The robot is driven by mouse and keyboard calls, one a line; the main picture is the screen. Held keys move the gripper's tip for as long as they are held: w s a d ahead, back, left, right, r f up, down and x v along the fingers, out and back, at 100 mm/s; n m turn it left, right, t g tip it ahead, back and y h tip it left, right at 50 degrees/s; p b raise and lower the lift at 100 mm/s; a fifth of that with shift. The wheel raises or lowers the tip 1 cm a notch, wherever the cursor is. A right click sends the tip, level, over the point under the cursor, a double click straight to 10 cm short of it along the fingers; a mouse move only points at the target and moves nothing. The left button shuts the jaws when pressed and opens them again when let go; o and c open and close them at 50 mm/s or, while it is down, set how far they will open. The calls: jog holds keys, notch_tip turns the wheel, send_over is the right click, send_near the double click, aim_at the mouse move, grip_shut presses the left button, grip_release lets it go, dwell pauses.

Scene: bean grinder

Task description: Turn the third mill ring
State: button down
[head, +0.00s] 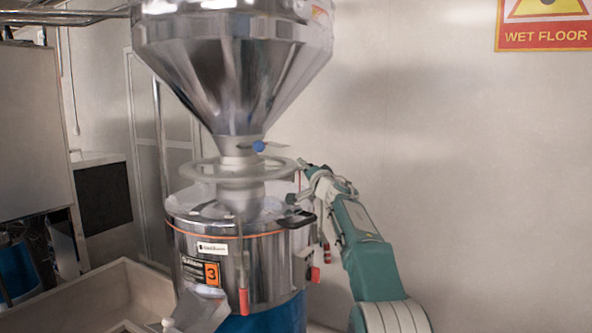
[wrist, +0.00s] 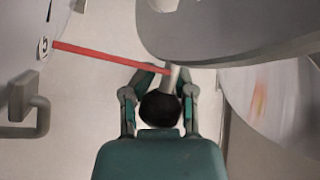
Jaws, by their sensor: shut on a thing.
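The third mill is a shiny steel machine whose drum (head: 240,262) carries an orange label "3" (head: 211,272). The mill ring (head: 215,177) is a pale grey flat ring lying level around the neck, under the hopper (head: 235,75). My gripper (head: 306,168) is at the ring's right edge, reaching in from the right. In the wrist view its fingers (wrist: 163,76) close around a small light grey piece, which I take to be part of the ring. The exact contact is small and partly hidden by the fingers.
A black handle (head: 296,220) sticks out from the drum's rim just below my gripper. A red button (head: 315,274) is on the drum's right side. A pale bin (head: 120,292) stands at lower left. The wall at right is bare except for a wet floor sign (head: 544,25).

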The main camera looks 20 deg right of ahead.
jog(key=shift+w+d+f+y, duration=0.15)
jog(key=shift+w+f+y, duration=0.05)
jog(key=shift+w, duration=0.3)
jog(key=shift+w+d+f+y, duration=0.1)
jog(key=shift+w+f+y, duration=0.1)
jog(key=shift+w, duration=0.4)
jog(key=shift+w+d+f+g, duration=0.1)
jog(key=shift+w+g, duration=0.15)
jog(key=shift+g, duration=0.05)
dwell(1.0)
jog(key=c, duration=0.6)
grip_release()
